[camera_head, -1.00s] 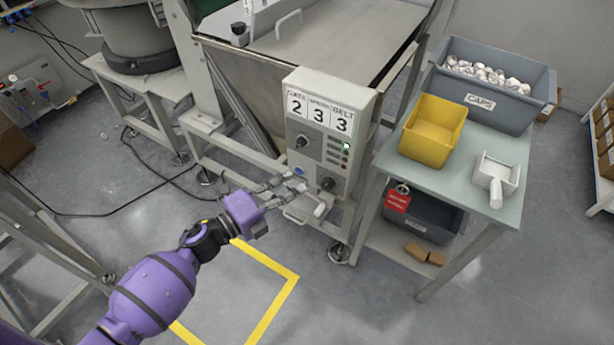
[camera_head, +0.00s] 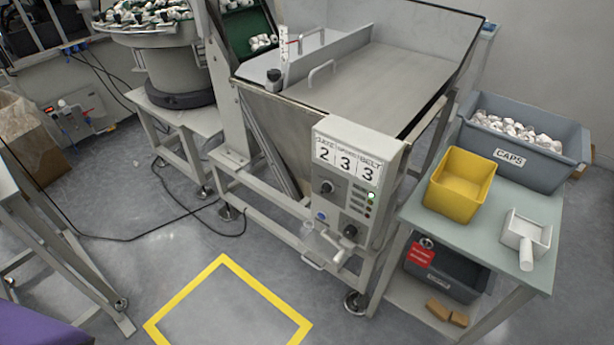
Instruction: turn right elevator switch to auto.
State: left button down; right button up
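A grey control box (camera_head: 381,154) is mounted on the front of the hopper frame. A label panel (camera_head: 346,162) on its top reads 2, 3, 3. Below are a dark upper knob (camera_head: 327,187), a blue button (camera_head: 321,216) and a larger black rotary knob (camera_head: 350,231) at lower right. The markings around the knobs are too small to read, so I cannot tell their settings or which is the right elevator switch. Neither gripper is in view.
A pale handle (camera_head: 341,256) sticks out below the box.

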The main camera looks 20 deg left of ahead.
aim_at(326, 188)
jog(key=i+j, duration=0.15)
jog(key=j, duration=0.25)
jog(key=i+j, duration=0.15)
jog(key=j, duration=0.2)
jog(key=i+j, duration=0.1)
jog(key=j, duration=0.3)
jog(key=i+j, duration=0.15)
jog(key=j, duration=0.25)
jog(key=i+j, duration=0.15)
jog(key=j, duration=0.2)
jog(key=i+j+z, duration=0.1)
jog(key=j+z, duration=0.55)
jog(key=z, duration=0.2)
jog(key=i+j, duration=0.05)
